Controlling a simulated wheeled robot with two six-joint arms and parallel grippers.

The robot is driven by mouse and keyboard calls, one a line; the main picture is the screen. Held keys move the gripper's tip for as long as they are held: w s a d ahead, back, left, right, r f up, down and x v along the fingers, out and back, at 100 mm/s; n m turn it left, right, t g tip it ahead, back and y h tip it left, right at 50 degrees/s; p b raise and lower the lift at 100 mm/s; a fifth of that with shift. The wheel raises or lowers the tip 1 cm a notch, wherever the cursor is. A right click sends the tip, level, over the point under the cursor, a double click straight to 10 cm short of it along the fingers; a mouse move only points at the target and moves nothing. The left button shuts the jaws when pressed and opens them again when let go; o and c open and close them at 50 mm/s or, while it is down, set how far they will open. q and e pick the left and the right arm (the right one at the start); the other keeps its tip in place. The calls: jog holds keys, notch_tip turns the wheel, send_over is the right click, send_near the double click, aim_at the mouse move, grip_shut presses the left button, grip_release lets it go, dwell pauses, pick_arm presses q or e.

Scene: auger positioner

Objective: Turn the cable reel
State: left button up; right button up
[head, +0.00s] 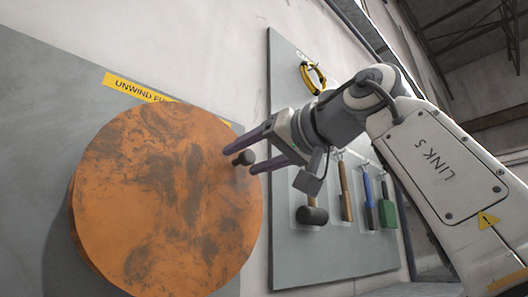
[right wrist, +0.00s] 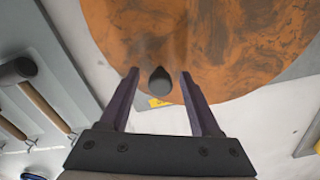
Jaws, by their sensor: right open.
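The cable reel (head: 165,205) is a large round orange disc with dark rust patches, mounted on a grey wall panel. A dark knob (head: 243,158) sticks out near its right edge. My right gripper (head: 254,160) is open at the knob, with one purple finger above it and one below it. In the right wrist view the knob (right wrist: 159,80) sits between the two open fingers (right wrist: 159,78), with a gap on both sides. The reel's orange face (right wrist: 205,45) fills the top of that view. My left gripper is in neither view.
A yellow label reading "UNWIND" (head: 137,88) is partly hidden behind the reel. My right arm passes in front of the board.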

jog(key=b+v, duration=0.1)
jog(key=v, duration=0.8)
jog(key=shift+s+d, duration=0.25)
jog(key=shift+s, duration=0.1)
